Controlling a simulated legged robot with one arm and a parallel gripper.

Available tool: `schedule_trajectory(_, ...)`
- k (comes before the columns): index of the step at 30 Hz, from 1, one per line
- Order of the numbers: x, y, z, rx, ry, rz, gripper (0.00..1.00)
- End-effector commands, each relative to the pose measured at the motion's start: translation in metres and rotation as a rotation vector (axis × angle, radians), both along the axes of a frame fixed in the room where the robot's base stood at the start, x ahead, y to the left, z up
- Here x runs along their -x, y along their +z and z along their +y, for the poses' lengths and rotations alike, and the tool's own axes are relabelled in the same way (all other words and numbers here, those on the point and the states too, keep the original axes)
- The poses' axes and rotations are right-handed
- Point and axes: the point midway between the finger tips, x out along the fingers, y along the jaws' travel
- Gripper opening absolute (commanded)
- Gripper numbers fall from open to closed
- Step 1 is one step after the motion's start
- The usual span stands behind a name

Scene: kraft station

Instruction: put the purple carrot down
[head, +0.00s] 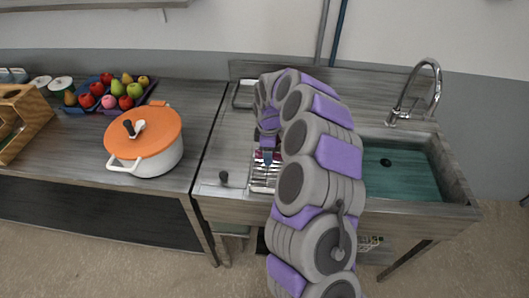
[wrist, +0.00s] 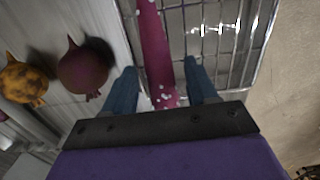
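The purple carrot (wrist: 156,50) is magenta with pale specks and lies lengthwise on a wire rack (wrist: 225,45), near its left edge in the wrist view. My gripper (wrist: 160,66) is open, with one dark blue finger on each side of the carrot's near end. A gap shows between the carrot and each finger. In the head view, my gripper (head: 267,160) points down over the rack (head: 262,182) left of the sink basin, and my arm hides much of that area. Only a small magenta bit of the carrot shows there.
A dark purple round vegetable (wrist: 84,70) and a yellow-brown one (wrist: 22,80) lie left of the rack. In the head view, an orange-lidded pot (head: 148,140), a fruit tray (head: 75,109) and a wooden box (head: 20,120) stand left. The sink basin (head: 405,180) is right.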

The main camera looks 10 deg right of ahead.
Motion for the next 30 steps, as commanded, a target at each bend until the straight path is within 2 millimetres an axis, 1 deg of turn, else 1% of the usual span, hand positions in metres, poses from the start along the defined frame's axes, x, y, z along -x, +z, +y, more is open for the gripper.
schedule_trajectory(3, 0.000, 0.000, -0.003, -0.003, -0.003, -0.001, 0.58)
schedule_trajectory(7, 0.000, 0.001, 0.002, 0.002, -0.002, 0.000, 0.58)
schedule_trajectory(11, 0.000, 0.011, 0.007, 0.008, -0.002, -0.002, 0.58)
schedule_trajectory(14, -0.001, 0.028, 0.010, 0.011, -0.001, -0.005, 0.58)
schedule_trajectory(15, -0.001, 0.036, 0.010, 0.010, -0.001, -0.006, 0.58)
schedule_trajectory(21, -0.001, 0.078, 0.005, 0.004, -0.002, -0.004, 0.58)
schedule_trajectory(24, -0.002, 0.095, 0.001, 0.001, -0.002, -0.005, 0.58)
schedule_trajectory(27, -0.001, 0.108, -0.001, -0.001, -0.004, -0.003, 0.58)
schedule_trajectory(30, -0.001, 0.117, 0.003, 0.003, -0.003, -0.002, 0.58)
